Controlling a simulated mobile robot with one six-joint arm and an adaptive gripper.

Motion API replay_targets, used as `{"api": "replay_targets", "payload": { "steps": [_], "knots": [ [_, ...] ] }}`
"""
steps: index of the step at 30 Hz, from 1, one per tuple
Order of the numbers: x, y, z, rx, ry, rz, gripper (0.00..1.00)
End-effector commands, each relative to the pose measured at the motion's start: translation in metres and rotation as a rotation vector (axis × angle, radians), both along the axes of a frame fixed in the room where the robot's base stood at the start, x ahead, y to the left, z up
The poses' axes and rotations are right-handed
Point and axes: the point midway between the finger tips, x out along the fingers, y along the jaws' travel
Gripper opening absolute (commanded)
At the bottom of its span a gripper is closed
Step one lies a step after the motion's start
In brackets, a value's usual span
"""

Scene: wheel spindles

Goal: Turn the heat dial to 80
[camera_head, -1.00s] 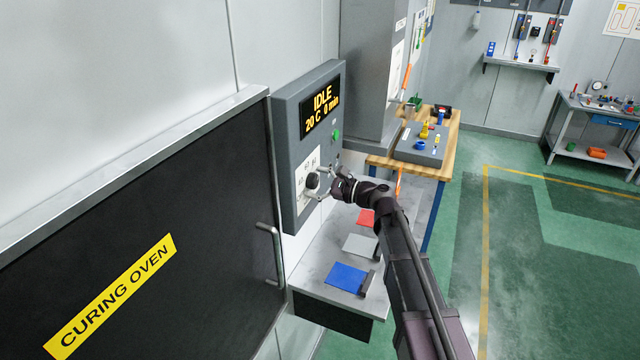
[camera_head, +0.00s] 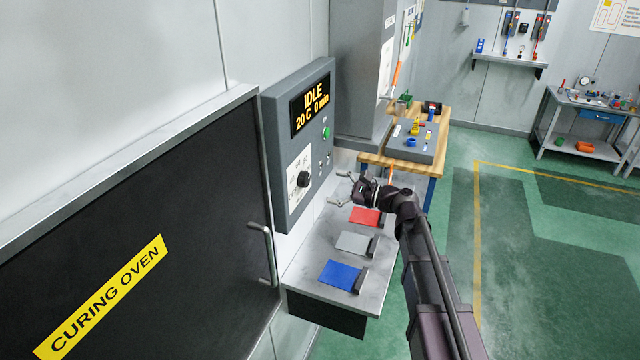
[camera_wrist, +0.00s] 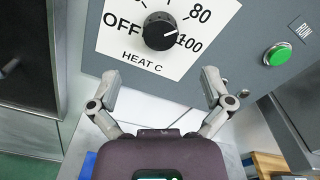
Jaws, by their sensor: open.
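The heat dial (camera_head: 303,179) is a black round knob on a white scale plate on the grey oven control panel (camera_head: 283,205). In the wrist view the dial (camera_wrist: 160,31) sits above the fingers, with its white pointer mark aimed right, close to the 100 mark. The 80 mark is up and right of the knob, OFF is to its left. My gripper (camera_head: 340,188) is open and empty, apart from the panel and to the right of the dial. In the wrist view its spread fingers (camera_wrist: 160,84) show below the dial, one on each side. The display (camera_head: 312,106) reads IDLE, 20 C, 0 min.
A green RUN button (camera_wrist: 278,54) is right of the dial. The oven door (camera_head: 150,215) with its handle (camera_head: 265,252) is at left. A shelf (camera_head: 312,280) below the panel carries red, grey and blue pads. A wooden workbench (camera_head: 375,161) stands behind.

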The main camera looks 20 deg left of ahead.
Motion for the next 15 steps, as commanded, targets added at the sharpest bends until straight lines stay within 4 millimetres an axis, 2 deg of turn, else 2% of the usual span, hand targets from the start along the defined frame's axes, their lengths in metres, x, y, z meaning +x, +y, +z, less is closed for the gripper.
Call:
{"api": "replay_targets", "payload": {
  "steps": [6, 15],
  "knots": [
    [-0.003, -0.028, 0.0, 0.0, 0.0, 0.0, 1.0],
    [-0.004, -0.04, 0.0, 0.0, 0.0, 0.001, 1.0]
  ]
}}
